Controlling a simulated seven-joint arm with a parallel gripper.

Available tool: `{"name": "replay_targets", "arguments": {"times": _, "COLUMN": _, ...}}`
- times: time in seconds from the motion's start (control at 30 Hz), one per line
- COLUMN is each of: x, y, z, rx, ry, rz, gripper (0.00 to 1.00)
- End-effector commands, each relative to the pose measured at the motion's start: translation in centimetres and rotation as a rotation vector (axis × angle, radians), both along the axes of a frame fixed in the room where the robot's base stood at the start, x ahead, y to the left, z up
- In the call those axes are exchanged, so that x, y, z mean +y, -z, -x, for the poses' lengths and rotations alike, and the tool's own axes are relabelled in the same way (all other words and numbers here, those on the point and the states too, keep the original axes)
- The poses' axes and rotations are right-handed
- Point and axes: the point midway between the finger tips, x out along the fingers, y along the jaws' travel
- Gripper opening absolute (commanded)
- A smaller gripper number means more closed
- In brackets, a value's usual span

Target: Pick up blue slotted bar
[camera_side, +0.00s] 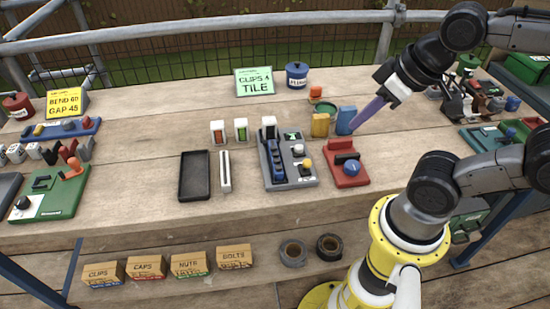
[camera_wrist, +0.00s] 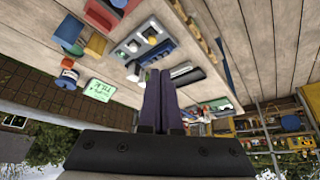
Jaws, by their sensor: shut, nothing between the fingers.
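A dark blue bar with notches (camera_side: 277,160) lies lengthwise in the left channel of a grey fixture (camera_side: 309,178) on the wooden bench. I take it for the blue slotted bar, though its slots are too small to make out clearly. My gripper (camera_side: 352,128) has long purple fingers, shut and empty. It is above the bench, to the right of the bar and close to an upright blue block (camera_side: 346,119).
A red fixture with a blue knob (camera_side: 347,172) stands right of the grey fixture. A black tray (camera_side: 194,178) and a white strip (camera_side: 225,172) lie left of it. A yellow block (camera_side: 320,125) and small white dispensers (camera_side: 240,130) stand behind. The bench front is clear.

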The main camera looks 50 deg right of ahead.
Motion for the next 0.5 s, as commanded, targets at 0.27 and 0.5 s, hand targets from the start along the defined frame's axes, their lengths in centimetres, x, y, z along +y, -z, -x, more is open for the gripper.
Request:
{"name": "replay_targets", "arguments": {"times": 0.27, "x": 0.0, "y": 0.0, "z": 0.0, "rx": 0.0, "ry": 0.0, "rz": 0.0, "gripper": 0.32}}
{"name": "replay_targets", "arguments": {"times": 0.5, "x": 0.0, "y": 0.0, "z": 0.0, "rx": 0.0, "ry": 0.0, "rz": 0.0, "gripper": 0.65}}
